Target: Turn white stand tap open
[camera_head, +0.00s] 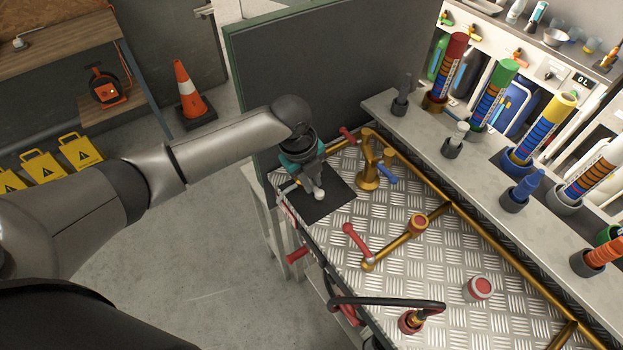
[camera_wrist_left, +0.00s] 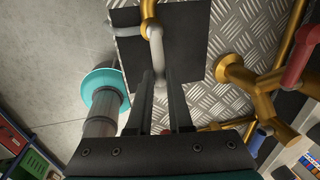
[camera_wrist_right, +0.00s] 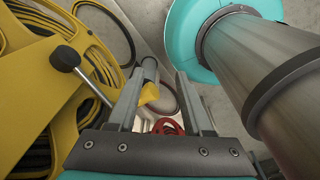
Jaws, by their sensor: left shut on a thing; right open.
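The white stand tap (camera_head: 319,194) shows as a small pale end below my left gripper (camera_head: 309,178), over a dark mat (camera_head: 328,203) at the left end of the metal-plated bench. In the left wrist view its pale bent pipe (camera_wrist_left: 156,44) runs down between the fingertips of my left gripper (camera_wrist_left: 159,78), which is shut on it. The gripper and wrist hide much of the tap in the head view, so I cannot tell how far its lever is turned. My right gripper (camera_wrist_right: 163,78) is open and out of the head view, with nothing held between its fingers.
A brass tap (camera_head: 370,172) with a blue lever stands close right of the mat. A brass pipe with a red lever (camera_head: 356,242) lies nearer. A dark panel (camera_head: 330,75) rises behind. In the right wrist view a yellow hose reel (camera_wrist_right: 50,90) is close at left.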

